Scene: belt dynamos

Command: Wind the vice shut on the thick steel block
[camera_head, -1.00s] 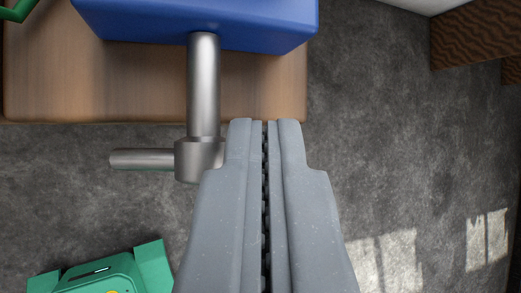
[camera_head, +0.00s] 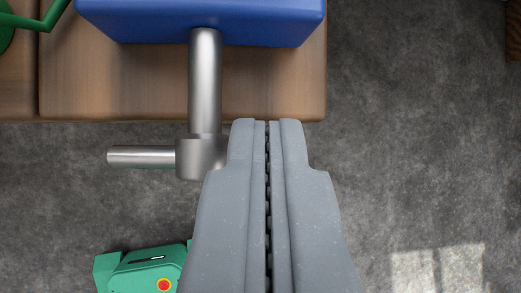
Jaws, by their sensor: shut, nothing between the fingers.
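The blue vice body (camera_head: 200,22) sits at the top of the view on a wooden bench. Its steel screw (camera_head: 205,85) comes out toward me and ends in a round hub (camera_head: 200,158). A handle bar (camera_head: 140,157) points left from the hub. My gripper (camera_head: 267,122) is shut and empty, with its fingertips to the right of the screw, near the bench edge in the picture. The left finger overlaps the hub's right side; I cannot tell whether they touch. The thick steel block and the vice jaws are out of view.
The wooden bench top (camera_head: 280,85) spans the upper left, with green tubing (camera_head: 45,20) at its far left. A green box with a red and yellow button (camera_head: 145,268) is at the lower left. Bare grey floor (camera_head: 420,150) lies to the right.

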